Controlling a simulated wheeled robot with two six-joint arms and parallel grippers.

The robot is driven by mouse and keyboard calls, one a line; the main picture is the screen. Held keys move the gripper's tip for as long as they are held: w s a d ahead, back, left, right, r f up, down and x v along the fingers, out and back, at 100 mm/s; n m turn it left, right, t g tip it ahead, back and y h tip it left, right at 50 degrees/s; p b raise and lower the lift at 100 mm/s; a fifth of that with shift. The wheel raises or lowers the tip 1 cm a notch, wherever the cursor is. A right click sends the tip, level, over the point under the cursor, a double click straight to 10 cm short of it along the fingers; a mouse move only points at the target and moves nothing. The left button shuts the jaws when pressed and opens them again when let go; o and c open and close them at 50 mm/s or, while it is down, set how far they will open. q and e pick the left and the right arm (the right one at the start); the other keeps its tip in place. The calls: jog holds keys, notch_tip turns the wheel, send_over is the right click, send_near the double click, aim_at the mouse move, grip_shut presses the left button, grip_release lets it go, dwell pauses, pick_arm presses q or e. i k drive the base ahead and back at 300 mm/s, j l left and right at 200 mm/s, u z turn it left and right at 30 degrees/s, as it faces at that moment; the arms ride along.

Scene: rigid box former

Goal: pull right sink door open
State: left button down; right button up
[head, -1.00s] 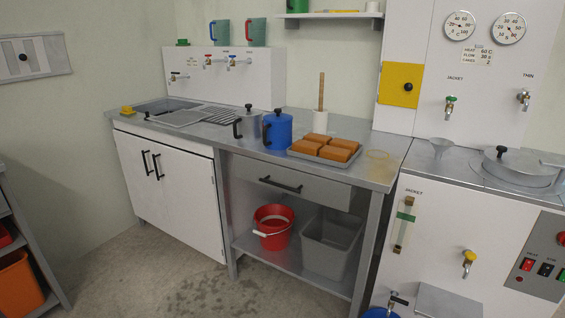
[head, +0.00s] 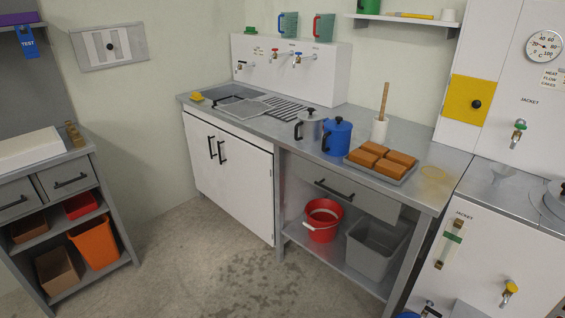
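The white sink cabinet stands left of centre, under the sink (head: 228,93). Its right sink door (head: 245,180) is a flat white panel with a black vertical handle (head: 222,152) near its left edge and hinges on its right edge. Its left sink door (head: 200,155) has a matching black handle (head: 211,147) close beside it. Both doors look shut. Neither of my grippers shows in the head view.
The floor (head: 190,265) in front of the cabinet is clear, with some dark stains. A grey shelf unit with an orange bin (head: 95,243) stands at the left. Right of the doors, a drawer (head: 342,191) sits above an open shelf with a red bucket (head: 322,222) and a grey tub (head: 375,247).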

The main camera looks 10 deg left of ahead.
aim_at(248, 168)
jog(key=i+j, duration=0.35)
jog(key=i, duration=0.15)
jog(key=i+j+u, duration=0.1)
jog(key=i+j, duration=0.55)
jog(key=i, duration=0.3)
